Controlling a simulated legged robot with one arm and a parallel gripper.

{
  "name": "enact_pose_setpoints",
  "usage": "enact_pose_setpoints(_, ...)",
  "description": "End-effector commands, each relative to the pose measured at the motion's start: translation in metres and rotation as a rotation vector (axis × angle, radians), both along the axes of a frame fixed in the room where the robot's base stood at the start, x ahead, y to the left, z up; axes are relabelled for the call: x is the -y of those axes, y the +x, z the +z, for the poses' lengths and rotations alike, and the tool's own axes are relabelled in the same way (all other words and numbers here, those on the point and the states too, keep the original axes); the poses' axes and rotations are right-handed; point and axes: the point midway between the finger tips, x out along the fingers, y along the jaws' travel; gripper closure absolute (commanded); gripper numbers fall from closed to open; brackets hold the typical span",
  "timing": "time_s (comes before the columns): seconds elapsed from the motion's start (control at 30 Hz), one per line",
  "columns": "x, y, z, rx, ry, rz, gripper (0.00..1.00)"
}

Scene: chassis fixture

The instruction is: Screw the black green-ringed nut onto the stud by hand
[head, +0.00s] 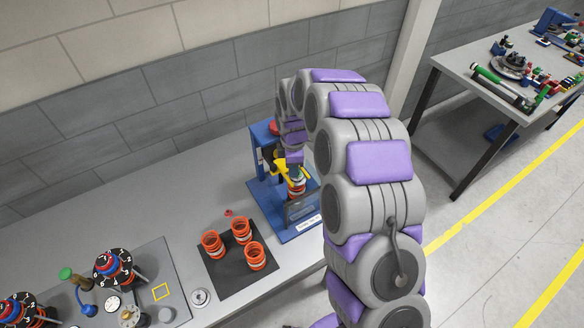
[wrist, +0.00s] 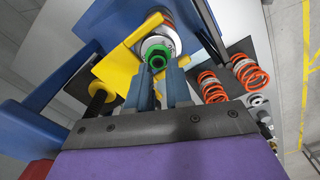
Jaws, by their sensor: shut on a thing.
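The green-ringed nut (wrist: 159,51) sits between the tips of my gripper (wrist: 160,68) in the wrist view. My gripper is shut on it. The nut is at a round pale metal cap (wrist: 154,43) above an orange spring (wrist: 153,20) held in the blue fixture (head: 263,200) by the wall. A yellow clamp part (wrist: 115,63) is around the cap. The stud is hidden by the nut and fingers, so I cannot tell how far the nut is on it.
Several orange springs (head: 241,230) stand on a black mat (head: 236,273) left of the fixture. A grey board with red-and-blue dial assemblies (head: 113,266) lies farther left. A second table (head: 459,62) with tools stands at the right. The fixture's blue frame (wrist: 30,65) is close beside my gripper.

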Motion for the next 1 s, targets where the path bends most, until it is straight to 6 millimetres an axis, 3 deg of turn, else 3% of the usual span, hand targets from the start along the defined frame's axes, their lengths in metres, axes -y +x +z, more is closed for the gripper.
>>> enact_pose_setpoints(0.53,0.0054,0.0036,-0.0076,-0.011,-0.009,-0.736,1.0)
enact_pose_setpoints(0.9,0.0039,0.0044,-0.0071,-0.01,-0.009,-0.822,1.0)
enact_pose_setpoints(0.93,0.0039,0.0045,-0.0071,-0.01,-0.009,-0.821,0.78)
enact_pose_setpoints(1.0,0.0033,0.0049,-0.0065,-0.009,-0.007,-0.821,0.71)
